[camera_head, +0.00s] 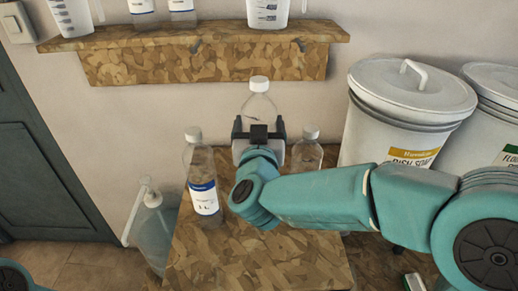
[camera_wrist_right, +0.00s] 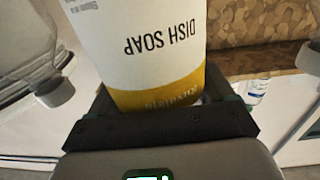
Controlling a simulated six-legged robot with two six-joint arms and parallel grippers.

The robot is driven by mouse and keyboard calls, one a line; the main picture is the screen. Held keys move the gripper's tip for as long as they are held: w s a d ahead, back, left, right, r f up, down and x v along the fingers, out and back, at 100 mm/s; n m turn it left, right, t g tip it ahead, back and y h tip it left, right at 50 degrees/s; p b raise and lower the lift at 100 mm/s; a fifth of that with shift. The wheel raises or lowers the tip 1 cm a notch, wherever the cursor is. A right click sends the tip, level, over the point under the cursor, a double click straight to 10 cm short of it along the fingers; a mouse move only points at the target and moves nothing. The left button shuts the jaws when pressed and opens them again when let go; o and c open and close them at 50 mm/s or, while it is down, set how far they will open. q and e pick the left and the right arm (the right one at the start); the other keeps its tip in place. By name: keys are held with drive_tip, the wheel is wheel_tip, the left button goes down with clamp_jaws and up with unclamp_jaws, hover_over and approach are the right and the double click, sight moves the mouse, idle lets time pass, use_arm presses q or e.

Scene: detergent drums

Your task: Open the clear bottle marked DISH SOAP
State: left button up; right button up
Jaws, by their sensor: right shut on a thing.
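My right gripper (camera_head: 259,130) is shut around the body of a clear bottle (camera_head: 261,106) with a white cap (camera_head: 259,84) on it. The bottle is about upright, and its cap sits higher in the picture than those beside it. My wrist and the gripper hide its base in the head view. In the right wrist view its white label (camera_wrist_right: 150,45), with a yellow band, reads DISH SOAP upside down between the fingers of the right gripper (camera_wrist_right: 160,125). The cap is hidden there. My left gripper is not in view.
A labelled clear bottle (camera_head: 202,175) stands left on the wood-chip table (camera_head: 255,265), and another capped bottle (camera_head: 308,153) to the right. Drums (camera_head: 395,135) stand at the right. A pump jug (camera_head: 152,230) is left of the table. A shelf (camera_head: 200,37) hangs behind, above.

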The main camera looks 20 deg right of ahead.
sight(259, 99)
wheel_tip(259, 99, up, 8)
drive_tip(key=shift+r+p, duration=0.15)
drive_tip(key=shift+p, duration=0.5)
drive_tip(key=o, duration=0.8)
drive_tip(key=c, duration=0.9)
